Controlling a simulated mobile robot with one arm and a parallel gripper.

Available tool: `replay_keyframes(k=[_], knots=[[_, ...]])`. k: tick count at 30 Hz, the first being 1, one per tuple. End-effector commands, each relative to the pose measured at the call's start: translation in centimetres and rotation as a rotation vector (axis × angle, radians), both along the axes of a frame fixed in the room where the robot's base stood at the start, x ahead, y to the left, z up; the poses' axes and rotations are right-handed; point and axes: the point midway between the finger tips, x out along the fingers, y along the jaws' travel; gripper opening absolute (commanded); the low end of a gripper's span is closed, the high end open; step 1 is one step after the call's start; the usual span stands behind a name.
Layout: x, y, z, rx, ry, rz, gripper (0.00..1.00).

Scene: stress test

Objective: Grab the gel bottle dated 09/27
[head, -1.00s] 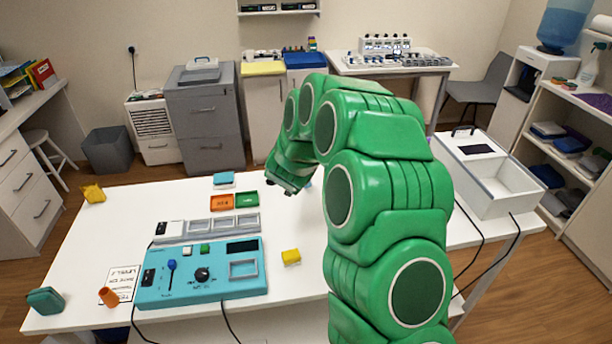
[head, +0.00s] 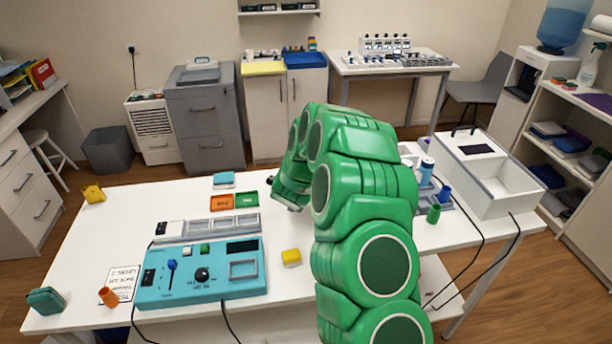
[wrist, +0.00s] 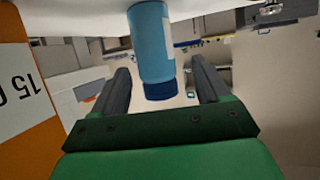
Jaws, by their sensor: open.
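My gripper (wrist: 160,76) is open, with its two dark fingers apart in the wrist view. A light blue bottle (wrist: 152,38) with a dark blue cap (wrist: 161,89) shows between the fingers in that view, which looks upside down. I cannot tell whether the fingers touch it, and no date is readable on it. An orange thing (wrist: 20,62) with a white label, partly reading "15", is close at the left edge. In the head view my green arm hides the fingers and the bottle between them.
In the head view, the white table (head: 150,215) holds a teal control panel (head: 203,275), a yellow block (head: 291,257) and orange and green trays (head: 234,201). A blue-and-white container (head: 427,170), a green cup (head: 433,213) and an open white box (head: 500,185) stand at the right.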

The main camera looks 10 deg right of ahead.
Motion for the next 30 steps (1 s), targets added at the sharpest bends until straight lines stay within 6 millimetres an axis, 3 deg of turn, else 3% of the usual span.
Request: replay_keyframes(k=[15, 24, 30], knots=[[3.8, -1.7, -2.1, 0.0, -0.001, -0.001, 0.76], [4.1, -1.8, -2.2, 0.0, -0.001, 0.0, 0.76], [4.1, -1.8, -2.1, 0.001, -0.001, 0.0, 0.47]])
